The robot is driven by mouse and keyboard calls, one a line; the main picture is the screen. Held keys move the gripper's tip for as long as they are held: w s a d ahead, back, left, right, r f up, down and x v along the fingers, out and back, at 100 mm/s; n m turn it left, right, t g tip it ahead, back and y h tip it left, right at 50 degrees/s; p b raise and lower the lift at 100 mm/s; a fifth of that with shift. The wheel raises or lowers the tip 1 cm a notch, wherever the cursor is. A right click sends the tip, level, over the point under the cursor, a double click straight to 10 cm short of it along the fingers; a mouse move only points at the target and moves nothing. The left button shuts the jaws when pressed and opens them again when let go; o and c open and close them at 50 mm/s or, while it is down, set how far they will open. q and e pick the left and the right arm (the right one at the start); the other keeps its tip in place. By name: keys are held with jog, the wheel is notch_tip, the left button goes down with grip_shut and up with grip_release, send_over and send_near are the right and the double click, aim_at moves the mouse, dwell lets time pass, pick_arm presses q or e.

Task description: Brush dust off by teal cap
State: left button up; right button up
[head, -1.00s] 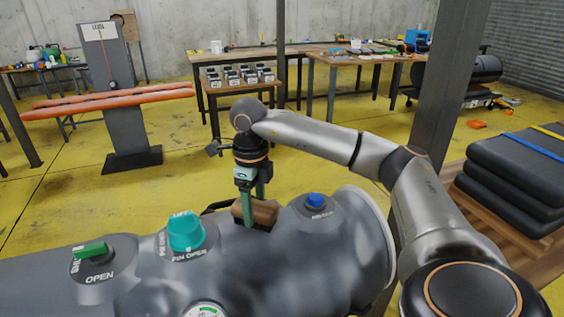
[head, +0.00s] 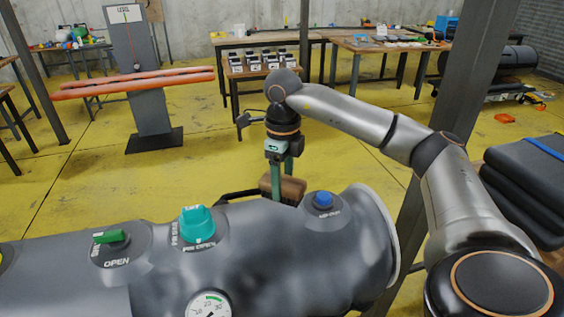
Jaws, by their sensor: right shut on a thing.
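The teal cap (head: 197,222) stands on top of the grey inflatable boat tube (head: 265,245), with lettering on the dark collar around it. My right gripper (head: 281,175) points down, its teal fingers shut on a wooden-backed brush (head: 292,188). The brush is right of the teal cap, at the far side of the tube and apart from the cap. Its lower part is hidden behind the tube, so I cannot tell whether it touches. I cannot make out dust on the tube. My left gripper is not in view.
On the same tube are a green valve (head: 112,237) at left, a blue cap (head: 322,198) at right and a pressure gauge (head: 209,305) in front. A dark post (head: 455,110) stands behind my right arm. Folded black boats (head: 525,185) lie at right. Yellow floor lies beyond.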

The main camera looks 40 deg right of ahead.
jog(key=shift+r+p, duration=0.9)
jog(key=shift+r, duration=0.55)
